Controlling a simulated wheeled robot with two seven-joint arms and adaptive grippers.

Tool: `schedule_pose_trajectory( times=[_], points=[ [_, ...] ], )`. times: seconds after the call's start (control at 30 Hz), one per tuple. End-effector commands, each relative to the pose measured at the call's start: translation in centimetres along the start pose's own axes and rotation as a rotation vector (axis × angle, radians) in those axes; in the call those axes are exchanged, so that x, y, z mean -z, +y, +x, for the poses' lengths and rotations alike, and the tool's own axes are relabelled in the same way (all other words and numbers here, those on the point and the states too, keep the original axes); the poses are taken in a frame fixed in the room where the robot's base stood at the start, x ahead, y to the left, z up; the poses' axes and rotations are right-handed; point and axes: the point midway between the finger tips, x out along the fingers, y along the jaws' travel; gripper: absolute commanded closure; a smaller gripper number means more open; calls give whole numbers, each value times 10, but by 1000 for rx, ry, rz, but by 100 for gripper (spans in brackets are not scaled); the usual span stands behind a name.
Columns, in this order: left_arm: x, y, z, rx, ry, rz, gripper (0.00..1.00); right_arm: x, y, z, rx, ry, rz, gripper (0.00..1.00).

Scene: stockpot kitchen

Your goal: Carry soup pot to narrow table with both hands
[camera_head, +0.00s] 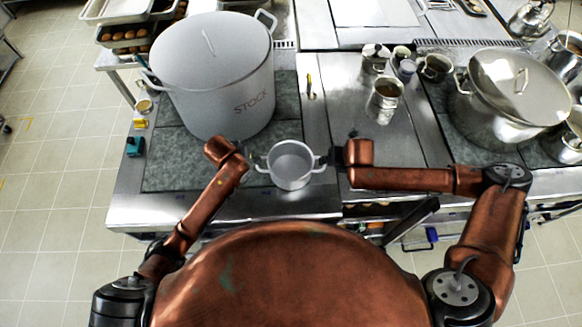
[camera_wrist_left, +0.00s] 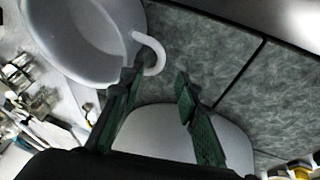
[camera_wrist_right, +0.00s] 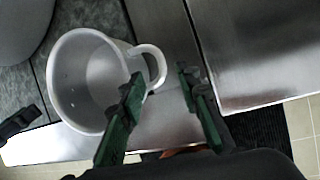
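The soup pot (camera_head: 291,165), small, grey-white and open-topped with two side handles, stands upright on the near part of the counter. It looks empty. My left gripper (camera_head: 254,164) is at its left handle; in the left wrist view its fingers (camera_wrist_left: 158,82) are apart, with the handle (camera_wrist_left: 150,52) just beyond them, close to one finger. My right gripper (camera_head: 331,160) is at the right handle; in the right wrist view its fingers (camera_wrist_right: 160,82) are apart, with the handle (camera_wrist_right: 154,66) near the left finger. I cannot identify the narrow table.
A tall lidded pot marked STOCK (camera_head: 220,85) stands just behind on the dark cooktop (camera_head: 175,165). Metal containers (camera_head: 385,95) and a large lidded pot (camera_head: 510,90) stand to the right. Trays of round brown items (camera_head: 125,38) are at the back left. Tiled floor (camera_head: 50,180) lies open at left.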

Motion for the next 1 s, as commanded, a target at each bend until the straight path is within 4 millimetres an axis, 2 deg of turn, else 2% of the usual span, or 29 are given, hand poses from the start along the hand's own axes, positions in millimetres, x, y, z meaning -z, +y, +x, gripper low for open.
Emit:
schedule_pose_trajectory(
  times=[0.3, 0.43, 0.8, 1.0],
  points=[
    [0, 0, 0, 1, -1, -1, 70, -1, -2, 0, 3, 0, -8, 70],
    [0, 0, 7, 1, -3, 0, 70, -1, -2, 7, 3, 1, -7, 70],
    [0, 0, 59, 2, -3, -1, 70, 0, -1, 59, 3, 1, -6, 70],
    [0, 0, 75, 1, -1, -1, 70, -1, -2, 75, 3, 1, -6, 70]
  ],
)
